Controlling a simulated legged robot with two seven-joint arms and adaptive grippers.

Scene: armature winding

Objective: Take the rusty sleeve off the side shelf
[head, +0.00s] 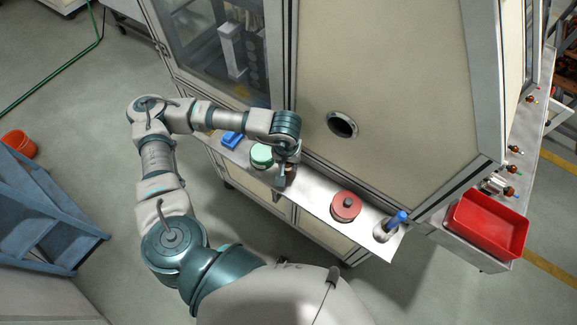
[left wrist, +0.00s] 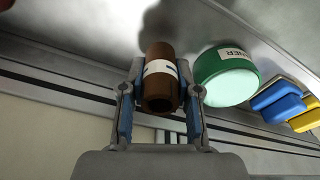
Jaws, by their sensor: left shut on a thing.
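The rusty sleeve (left wrist: 161,83) is a short brown cylinder with a pale label band and an open end, seen in the left wrist view. My left gripper (left wrist: 161,66) is shut on it, with one blue-padded finger on each side. In the head view my left gripper (head: 283,181) is over the side shelf (head: 311,188), and the sleeve is mostly hidden there. I cannot tell whether the sleeve touches the shelf. My right gripper is not in view.
A green tin (left wrist: 229,77) stands close beside the sleeve. Blue blocks (head: 232,140) lie farther left on the shelf. A red round tin (head: 345,206) and a blue-handled tool in a cup (head: 386,230) stand to the right. The cabinet wall (head: 390,90) rises behind the shelf.

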